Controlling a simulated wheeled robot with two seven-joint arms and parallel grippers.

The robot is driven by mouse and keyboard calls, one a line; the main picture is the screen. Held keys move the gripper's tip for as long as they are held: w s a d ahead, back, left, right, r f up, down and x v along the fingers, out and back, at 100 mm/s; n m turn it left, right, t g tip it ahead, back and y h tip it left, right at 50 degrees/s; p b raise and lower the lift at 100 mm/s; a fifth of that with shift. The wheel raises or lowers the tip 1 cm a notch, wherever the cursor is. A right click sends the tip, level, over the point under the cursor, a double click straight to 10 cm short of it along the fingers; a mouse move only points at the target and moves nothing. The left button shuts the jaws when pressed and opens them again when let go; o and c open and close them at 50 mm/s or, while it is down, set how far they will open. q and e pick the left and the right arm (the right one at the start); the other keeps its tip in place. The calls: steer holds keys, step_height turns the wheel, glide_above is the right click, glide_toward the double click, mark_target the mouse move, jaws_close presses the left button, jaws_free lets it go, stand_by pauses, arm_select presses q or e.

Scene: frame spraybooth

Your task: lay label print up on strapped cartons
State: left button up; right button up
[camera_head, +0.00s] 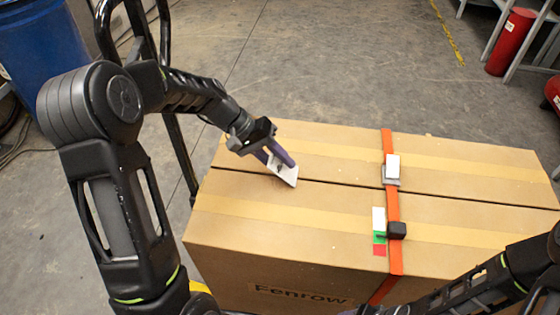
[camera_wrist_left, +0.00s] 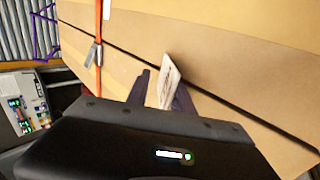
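Two brown cartons, a far one (camera_head: 450,166) and a near one (camera_head: 300,235), stand side by side with a dark seam between them. An orange strap (camera_head: 394,258) crosses both. My left gripper (camera_head: 280,160) is low over the left part of the cartons, near the seam. Its fingers pinch a white label (camera_head: 290,176) with dark markings. In the left wrist view the label (camera_wrist_left: 168,82) stands steeply tilted between the fingers. I cannot tell whether its lower edge touches the carton. My right arm enters at lower right, its gripper out of view.
A metal buckle (camera_head: 391,181) with a white piece (camera_head: 393,162) sits on the strap. A black block (camera_head: 396,230) and a white, green and red tag (camera_head: 379,237) are nearer. The carton top right of the strap is clear. A blue drum (camera_head: 40,50) stands behind left.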

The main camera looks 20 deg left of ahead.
arm_select(q)
steer(key=v, duration=0.7)
steer(key=shift+a+r, duration=0.2)
steer(key=shift+r, duration=0.15)
steer(key=shift+s, duration=0.1)
stand_by(0.8)
